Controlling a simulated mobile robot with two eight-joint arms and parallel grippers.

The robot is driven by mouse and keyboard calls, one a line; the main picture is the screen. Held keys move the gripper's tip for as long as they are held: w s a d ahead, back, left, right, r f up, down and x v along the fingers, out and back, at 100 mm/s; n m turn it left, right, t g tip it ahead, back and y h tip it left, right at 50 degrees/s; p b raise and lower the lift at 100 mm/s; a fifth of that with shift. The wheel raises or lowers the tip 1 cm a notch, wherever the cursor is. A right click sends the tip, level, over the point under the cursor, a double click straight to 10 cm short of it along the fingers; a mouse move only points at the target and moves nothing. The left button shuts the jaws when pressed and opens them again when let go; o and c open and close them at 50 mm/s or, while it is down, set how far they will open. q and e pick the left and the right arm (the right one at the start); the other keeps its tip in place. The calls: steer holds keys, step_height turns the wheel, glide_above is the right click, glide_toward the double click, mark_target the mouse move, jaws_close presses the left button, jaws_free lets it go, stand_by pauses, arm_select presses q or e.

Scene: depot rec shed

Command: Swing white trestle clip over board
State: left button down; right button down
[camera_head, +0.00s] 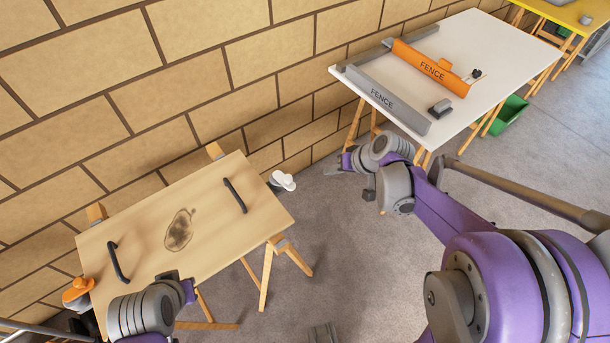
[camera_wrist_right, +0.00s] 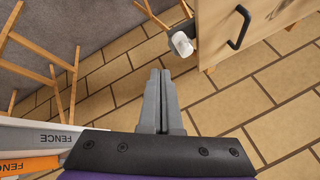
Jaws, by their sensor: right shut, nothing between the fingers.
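The wooden board (camera_head: 150,235) lies on a trestle by the wall, with two black handles and a dark stain. The white trestle clip (camera_head: 284,181) sits on a grey mount just off the board's right end, apart from its top. In the right wrist view the white clip (camera_wrist_right: 181,43) is beyond my fingertips, beside the board's edge (camera_wrist_right: 211,50). My right gripper (camera_head: 334,172) is shut and empty, to the right of the clip and apart from it; its fingers also show in the wrist view (camera_wrist_right: 160,78). My left arm is at the board's near edge; its finger state is unclear.
An orange clip (camera_head: 79,290) is at the board's left end. A white table (camera_head: 475,60) at the upper right bears a grey fence (camera_head: 385,98) and an orange fence (camera_head: 430,68). A green bin (camera_head: 508,114) is below it. Floor between the tables is clear.

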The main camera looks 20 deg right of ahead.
steer(key=w+a+f, duration=0.5)
steer(key=a+f, duration=0.2)
steer(key=f, duration=0.1)
steer(key=shift+w+a, duration=0.15)
steer(key=shift+w, duration=0.25)
steer(key=shift+a, duration=0.1)
